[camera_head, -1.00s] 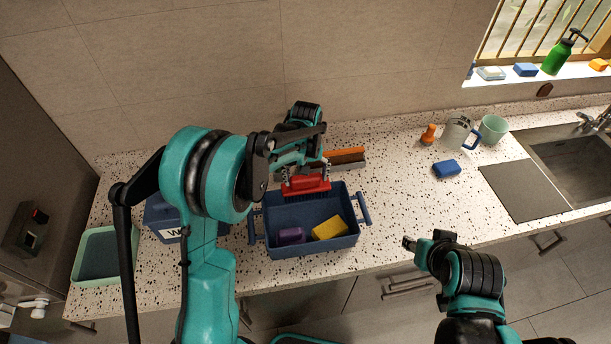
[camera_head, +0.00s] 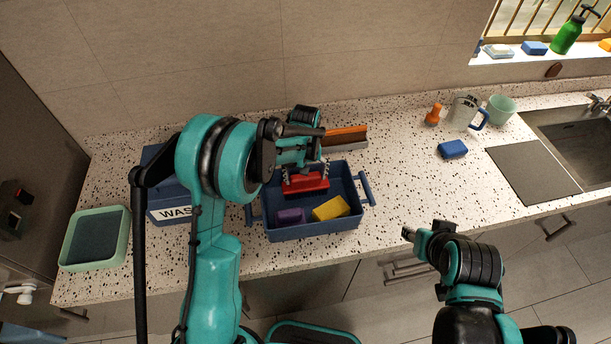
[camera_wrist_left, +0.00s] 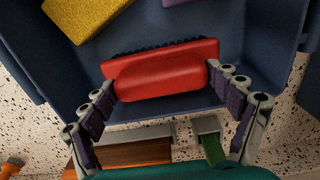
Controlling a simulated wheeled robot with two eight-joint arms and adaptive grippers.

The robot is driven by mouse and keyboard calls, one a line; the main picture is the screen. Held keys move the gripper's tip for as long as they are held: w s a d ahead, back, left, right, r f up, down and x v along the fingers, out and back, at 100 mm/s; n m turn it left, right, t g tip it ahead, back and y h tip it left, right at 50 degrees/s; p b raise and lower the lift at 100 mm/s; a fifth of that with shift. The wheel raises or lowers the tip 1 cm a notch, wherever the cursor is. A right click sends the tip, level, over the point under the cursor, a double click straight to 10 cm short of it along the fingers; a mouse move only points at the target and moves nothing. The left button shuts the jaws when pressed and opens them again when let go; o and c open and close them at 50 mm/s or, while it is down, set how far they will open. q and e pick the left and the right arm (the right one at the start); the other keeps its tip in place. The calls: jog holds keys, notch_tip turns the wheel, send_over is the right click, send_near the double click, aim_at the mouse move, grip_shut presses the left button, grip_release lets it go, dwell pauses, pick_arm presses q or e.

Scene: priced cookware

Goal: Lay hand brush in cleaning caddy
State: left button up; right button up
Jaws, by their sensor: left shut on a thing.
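The blue cleaning caddy (camera_head: 330,233) stands on the counter with a handle on each side. A purple block (camera_head: 290,216) and a yellow sponge (camera_head: 331,208) lie in it. The red hand brush (camera_head: 306,183) is at the caddy's back part, level, with dark bristles showing in the left wrist view (camera_wrist_left: 165,75). My left gripper (camera_head: 305,172) is shut on the brush from above, one finger at each end. I cannot tell whether the bristles touch the caddy floor. My right gripper (camera_head: 409,236) is in front of the counter edge, apart from everything; its jaw opening is unclear.
A blue box (camera_head: 160,207) with a partly hidden label and a mint tray (camera_head: 122,238) stand left. An orange-and-grey tool (camera_head: 346,140) lies behind the caddy. A blue sponge (camera_head: 452,149), glass mug (camera_head: 462,115) and mint cup (camera_head: 501,110) stand right, before the sink (camera_head: 575,150).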

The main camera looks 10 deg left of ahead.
pick_arm(q)
jog(key=o, duration=1.3)
jog(key=shift+r+p, duration=0.9)
jog(key=shift+r, duration=0.85)
jog(key=shift+f, duration=0.1)
notch_tip(320, 180, up, 12)
jog(key=shift+r, duration=0.1)
